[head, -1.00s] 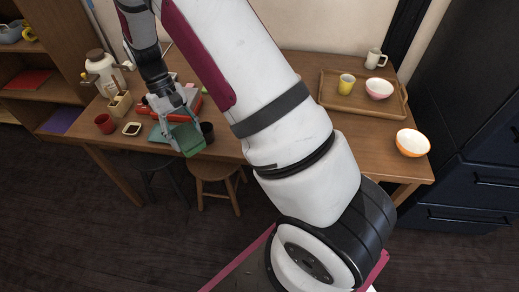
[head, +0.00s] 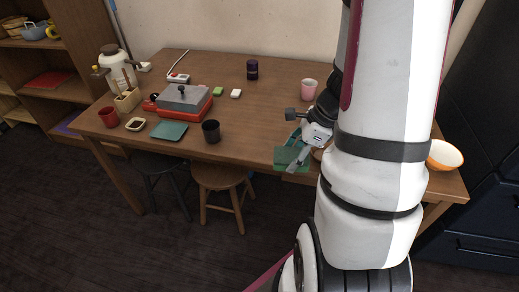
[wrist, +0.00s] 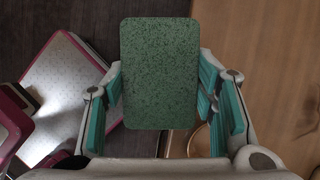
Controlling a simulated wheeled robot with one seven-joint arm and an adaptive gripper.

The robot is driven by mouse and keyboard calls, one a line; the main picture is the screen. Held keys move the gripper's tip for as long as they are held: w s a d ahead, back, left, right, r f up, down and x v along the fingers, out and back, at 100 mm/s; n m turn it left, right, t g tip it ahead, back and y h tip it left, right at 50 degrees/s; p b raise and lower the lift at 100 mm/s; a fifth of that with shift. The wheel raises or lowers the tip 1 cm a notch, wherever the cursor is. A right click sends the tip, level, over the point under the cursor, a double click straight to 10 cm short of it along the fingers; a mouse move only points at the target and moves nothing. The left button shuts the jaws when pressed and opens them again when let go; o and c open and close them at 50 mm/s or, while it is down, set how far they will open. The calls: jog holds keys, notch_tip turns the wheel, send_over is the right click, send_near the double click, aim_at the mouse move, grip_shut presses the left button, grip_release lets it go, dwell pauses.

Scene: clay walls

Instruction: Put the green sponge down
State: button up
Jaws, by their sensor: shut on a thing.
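The green sponge (head: 287,156) is a flat rectangular block near the front edge of the wooden table (head: 255,130). My gripper (head: 299,157) is shut on it. In the wrist view the speckled sponge (wrist: 160,72) sits between the two teal-padded fingers, broad face to the camera. It appears to be over the table's edge, with dark floor to the left and wood to the right. I cannot tell how high it is above the table. My arm hides the table's right part.
A black cup (head: 211,132), teal mat (head: 169,131) and red-grey grill (head: 185,102) stand on the left. A pink cup (head: 309,89) and dark can (head: 252,69) are behind. An orange bowl (head: 445,154) is at right. The front middle is clear. A stool (head: 222,178) stands below.

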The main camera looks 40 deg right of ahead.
jog(key=shift+s+d+f+m+h, duration=0.2)
jog(key=shift+s+d+m+h, duration=0.15)
jog(key=shift+m, duration=0.25)
send_over(260, 144)
jog(key=s, duration=0.2)
jog(key=shift+w+d+f, duration=0.25)
jog(key=shift+d+f, duration=0.15)
jog(key=shift+f, duration=0.35)
jog(key=x, duration=0.1)
jog(key=b+x, duration=0.1)
jog(key=x, duration=0.1)
jog(key=shift+d+f, duration=0.1)
jog(key=shift+d, duration=0.3)
jog(key=shift+f, duration=0.15)
jog(key=shift+f+b, duration=0.35)
jog(key=shift+b, duration=0.05)
jog(key=shift+s+f, duration=0.1)
jog(key=shift+f, duration=0.05)
